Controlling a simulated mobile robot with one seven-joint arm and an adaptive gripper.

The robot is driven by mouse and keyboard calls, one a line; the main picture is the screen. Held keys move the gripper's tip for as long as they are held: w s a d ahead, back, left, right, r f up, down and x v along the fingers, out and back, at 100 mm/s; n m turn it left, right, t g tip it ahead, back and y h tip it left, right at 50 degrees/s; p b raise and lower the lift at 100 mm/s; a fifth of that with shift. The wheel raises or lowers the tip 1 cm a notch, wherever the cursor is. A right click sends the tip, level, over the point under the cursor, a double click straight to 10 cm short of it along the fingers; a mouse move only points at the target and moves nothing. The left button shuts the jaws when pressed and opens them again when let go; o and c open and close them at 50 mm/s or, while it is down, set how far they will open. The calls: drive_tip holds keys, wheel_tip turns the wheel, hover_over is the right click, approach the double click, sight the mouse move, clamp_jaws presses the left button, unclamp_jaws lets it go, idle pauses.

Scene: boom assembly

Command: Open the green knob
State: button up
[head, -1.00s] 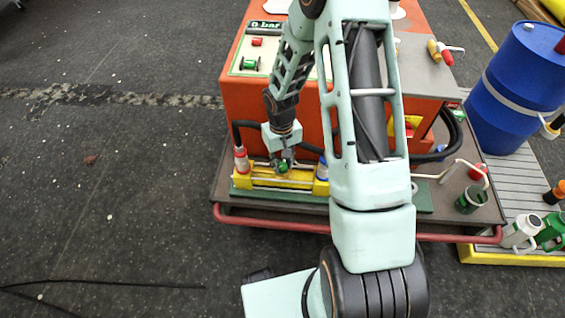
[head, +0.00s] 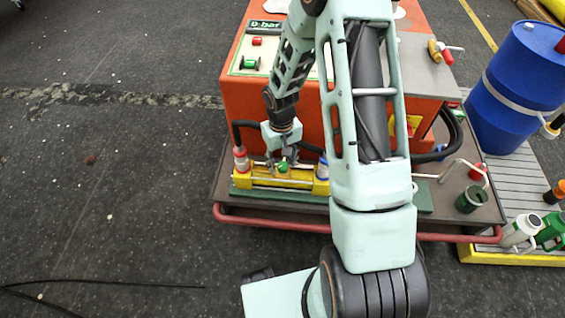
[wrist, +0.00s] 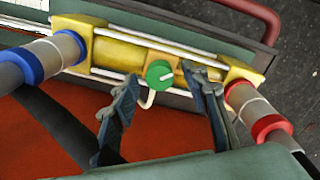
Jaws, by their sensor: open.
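The green knob (head: 283,168) sits on the middle of the yellow cylinder assembly (head: 251,181) at the front of the orange machine. My gripper (head: 284,158) is just above and behind the knob. In the wrist view my gripper's two fingers (wrist: 166,82) are spread apart and empty.
A red-collared hose fitting (wrist: 266,121) and a blue-collared one (wrist: 55,55) flank the yellow assembly. The orange machine (head: 237,104) rises behind. A red rail (head: 262,224) runs along the front. A blue barrel (head: 512,85) stands at the right. The floor at left is mostly clear.

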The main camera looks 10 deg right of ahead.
sight(282, 166)
wheel_tip(282, 166, up, 12)
drive_tip(key=shift+f, duration=0.25)
drive_tip(key=shift+a, duration=0.1)
